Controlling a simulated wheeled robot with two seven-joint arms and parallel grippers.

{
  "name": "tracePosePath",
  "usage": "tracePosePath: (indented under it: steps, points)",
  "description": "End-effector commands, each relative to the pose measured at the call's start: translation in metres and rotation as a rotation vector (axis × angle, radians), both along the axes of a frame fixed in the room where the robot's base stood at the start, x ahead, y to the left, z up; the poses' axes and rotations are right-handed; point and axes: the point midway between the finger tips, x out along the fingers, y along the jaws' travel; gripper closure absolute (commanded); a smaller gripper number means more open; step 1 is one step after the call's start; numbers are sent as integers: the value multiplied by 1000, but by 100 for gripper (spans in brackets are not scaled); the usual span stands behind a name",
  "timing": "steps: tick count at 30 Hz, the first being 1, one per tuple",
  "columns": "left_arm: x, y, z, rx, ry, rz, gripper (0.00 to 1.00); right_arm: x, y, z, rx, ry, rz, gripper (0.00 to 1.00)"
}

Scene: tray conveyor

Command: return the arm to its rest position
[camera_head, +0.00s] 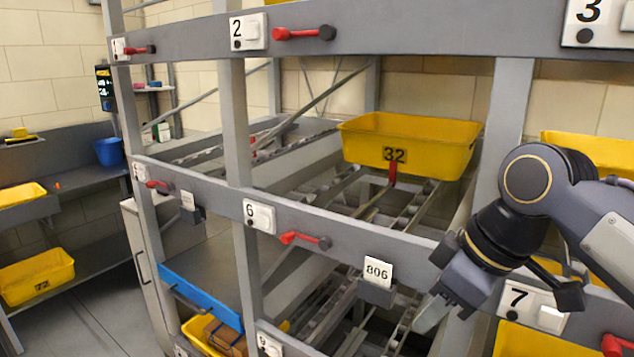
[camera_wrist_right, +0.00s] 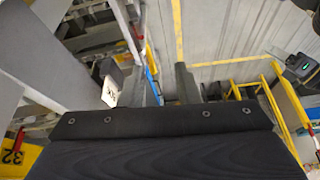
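My right arm comes in from the right in the head view, in front of the rack. Its gripper (camera_head: 446,308) points down and to the left, close to the rack's middle beam, near the 806 card (camera_head: 378,271) and the number 7 plate (camera_head: 527,308). In the right wrist view the two fingers (camera_wrist_right: 162,88) stand apart with nothing between them. The gripper is open and empty. My left gripper is in neither view.
A yellow tray marked 32 (camera_head: 408,146) sits on the rack's upper rollers. The grey beam (camera_head: 340,235) with red levers (camera_head: 305,241) runs close to the arm. A blue-edged shelf (camera_head: 200,293) is lower left. Open floor (camera_head: 95,310) lies at left.

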Motion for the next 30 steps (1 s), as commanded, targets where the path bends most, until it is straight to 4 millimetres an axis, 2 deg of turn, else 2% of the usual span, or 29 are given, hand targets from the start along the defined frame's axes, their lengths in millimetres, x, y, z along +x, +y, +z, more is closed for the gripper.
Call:
tracePosePath:
  steps: [5, 11, 14, 18, 21, 24, 27, 30]
  points:
    - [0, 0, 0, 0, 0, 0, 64, -13, -12, -19, 17, 7, -102, 71]
    - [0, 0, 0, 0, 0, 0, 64, -36, -30, -55, 63, 21, -280, 71]
    - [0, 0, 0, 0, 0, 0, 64, -53, -41, -79, 104, 30, -398, 71]
    - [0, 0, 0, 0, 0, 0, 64, -85, -54, -129, 197, 51, -616, 71]
    - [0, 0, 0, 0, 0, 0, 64, -108, -58, -166, 279, 68, -773, 71]
    - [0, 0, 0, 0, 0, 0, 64, -124, -57, -192, 343, 83, -877, 71]
    - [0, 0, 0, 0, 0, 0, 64, -132, -55, -206, 378, 92, -932, 71]
    - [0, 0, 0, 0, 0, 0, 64, -134, -54, -210, 389, 95, -949, 71]
